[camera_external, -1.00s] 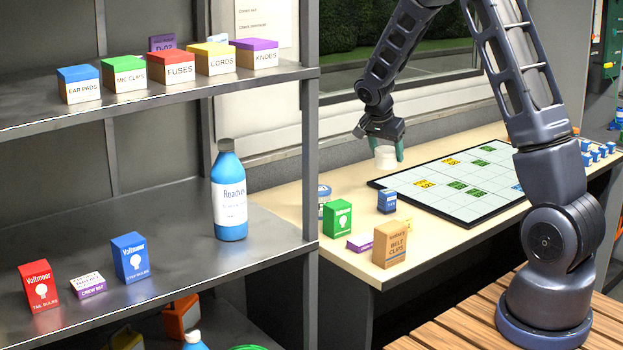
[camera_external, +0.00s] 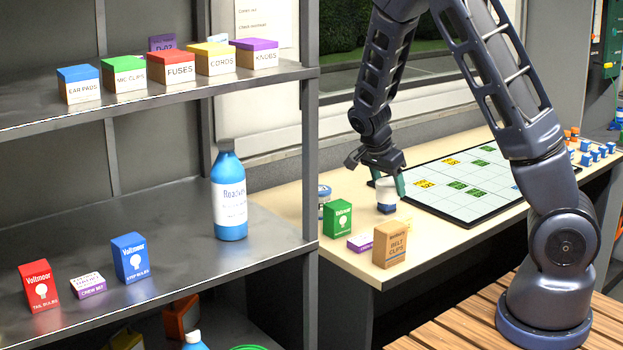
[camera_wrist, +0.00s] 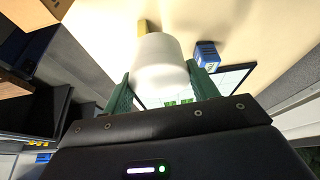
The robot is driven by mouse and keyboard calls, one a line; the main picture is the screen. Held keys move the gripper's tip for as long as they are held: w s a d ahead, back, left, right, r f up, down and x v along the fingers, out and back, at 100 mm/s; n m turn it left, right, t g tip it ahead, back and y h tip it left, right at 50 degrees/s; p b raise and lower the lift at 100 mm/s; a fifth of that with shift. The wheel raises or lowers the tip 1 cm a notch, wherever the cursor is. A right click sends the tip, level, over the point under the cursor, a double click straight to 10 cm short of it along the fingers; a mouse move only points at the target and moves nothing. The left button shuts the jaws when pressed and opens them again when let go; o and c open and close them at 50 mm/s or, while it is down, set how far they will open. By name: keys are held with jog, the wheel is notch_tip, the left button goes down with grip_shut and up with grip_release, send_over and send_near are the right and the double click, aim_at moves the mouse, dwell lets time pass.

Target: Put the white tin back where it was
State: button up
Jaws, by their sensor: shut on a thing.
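The white tin (camera_external: 386,186) is a plain, short, rounded can. My gripper (camera_external: 388,183) is shut on it, with one green finger on each side. The tin also shows in the wrist view (camera_wrist: 160,62), between the green fingers of my gripper (camera_wrist: 160,85). In the external view the tin covers the upper part of a small blue box (camera_external: 386,209) on the desk. In the wrist view the blue box (camera_wrist: 207,53) stands apart, to the right of the tin. I cannot tell how high the tin is above the desk.
The desk also carries a green box (camera_external: 337,219), a tan belt-clips box (camera_external: 390,245), a purple-and-white box (camera_external: 361,242) and a blue-and-white tin (camera_external: 324,196). A dark-framed board (camera_external: 455,212) lies to the right. A metal shelf (camera_external: 180,265) stands at left.

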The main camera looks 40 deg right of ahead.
aim_at(395, 193)
jog(key=s+a, duration=0.1)
jog(key=s, duration=0.1)
jog(key=s+a+m, duration=0.1)
jog(key=s+a, duration=0.1)
jog(key=s+a+m, duration=0.1)
jog(key=s, duration=0.1)
jog(key=shift+s+a+r+g, duration=0.25)
jog(key=shift+r+g, duration=0.1)
jog(key=shift+g, duration=0.05)
jog(key=s+a+f+m+g+y, duration=0.1)
jog(key=s+a+m, duration=0.3)
jog(key=s+a, duration=0.3)
jog(key=s+a+f+m+g, duration=0.1)
jog(key=s+a+m+g, duration=0.3)
jog(key=a, duration=0.6)
jog(key=w+a+r+n+t, duration=0.25)
jog(key=a+n, duration=0.25)
jog(key=a, duration=0.5)
jog(key=w+a+r+n+t, duration=0.1)
jog(key=w+a+n+t, duration=0.2)
jog(key=a, duration=0.8)
jog(key=w+a+r+n+t, duration=0.2)
jog(key=a+n, duration=0.4)
jog(key=a, duration=0.4)
jog(key=shift+h, duration=0.3)
jog(key=w, duration=1.8)
jog(key=shift+a+f, duration=0.2)
jog(key=shift+s+f, duration=0.1)
jog(key=shift+f, duration=1.65)
jog(key=shift+f, duration=0.1)
